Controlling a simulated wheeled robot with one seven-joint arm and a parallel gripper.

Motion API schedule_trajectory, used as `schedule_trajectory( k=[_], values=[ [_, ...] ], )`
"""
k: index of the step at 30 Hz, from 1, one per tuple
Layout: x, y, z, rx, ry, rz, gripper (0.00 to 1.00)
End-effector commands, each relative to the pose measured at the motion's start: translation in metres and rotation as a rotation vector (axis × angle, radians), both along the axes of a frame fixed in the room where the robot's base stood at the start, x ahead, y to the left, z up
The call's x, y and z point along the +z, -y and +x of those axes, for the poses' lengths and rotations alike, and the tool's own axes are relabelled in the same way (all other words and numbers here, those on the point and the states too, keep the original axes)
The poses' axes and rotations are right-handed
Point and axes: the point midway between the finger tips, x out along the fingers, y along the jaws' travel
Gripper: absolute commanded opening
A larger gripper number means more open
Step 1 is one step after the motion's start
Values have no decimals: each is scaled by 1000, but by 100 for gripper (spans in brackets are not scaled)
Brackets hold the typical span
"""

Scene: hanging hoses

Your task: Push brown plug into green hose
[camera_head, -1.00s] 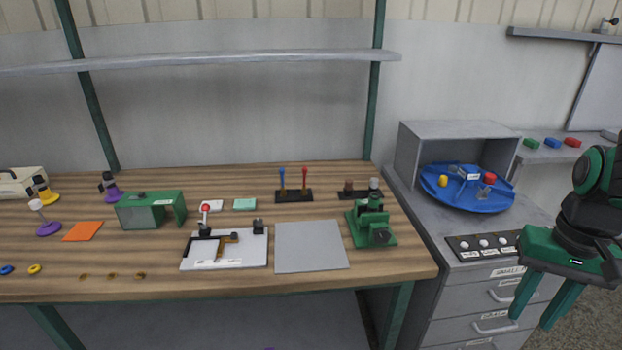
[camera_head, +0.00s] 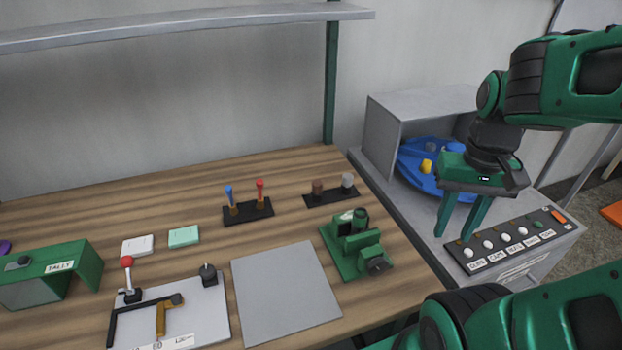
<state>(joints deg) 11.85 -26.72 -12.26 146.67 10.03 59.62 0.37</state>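A brown plug (camera_head: 318,187) stands upright in a black holder (camera_head: 334,198) near the back right of the wooden bench, with a grey plug (camera_head: 347,180) to its right. A green clamp-like fixture (camera_head: 346,262) stands in front of them. A short dark green cylinder (camera_head: 360,217) rises from it; I cannot tell whether this is the green hose. My gripper (camera_head: 458,224) points down over the grey cabinet, right of the brown plug and well apart from it. Its two green fingers are spread and nothing shows between them.
A blue turntable (camera_head: 419,170) sits in a grey box (camera_head: 433,107) behind my gripper. A button panel (camera_head: 508,240) lies close to its fingers. A holder with blue and red sticks (camera_head: 247,210) stands left of the plugs. A grey plate (camera_head: 286,293) lies bare on the bench.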

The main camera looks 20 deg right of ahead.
Motion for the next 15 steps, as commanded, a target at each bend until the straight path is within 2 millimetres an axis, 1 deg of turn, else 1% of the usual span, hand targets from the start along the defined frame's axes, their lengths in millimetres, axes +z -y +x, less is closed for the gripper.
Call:
schedule_trajectory(
  k=[9,10,11,12,13,14,15],
  values=[
    [0,0,0,0,0,0,31],
    [0,0,0,0,0,0,34],
    [0,0,0,0,0,0,41],
    [3,0,-5,6,5,-1,44],
    [6,0,-8,13,12,-3,44],
    [8,0,-7,24,13,-6,44],
    [10,0,-1,50,11,-13,44]
  ],
)
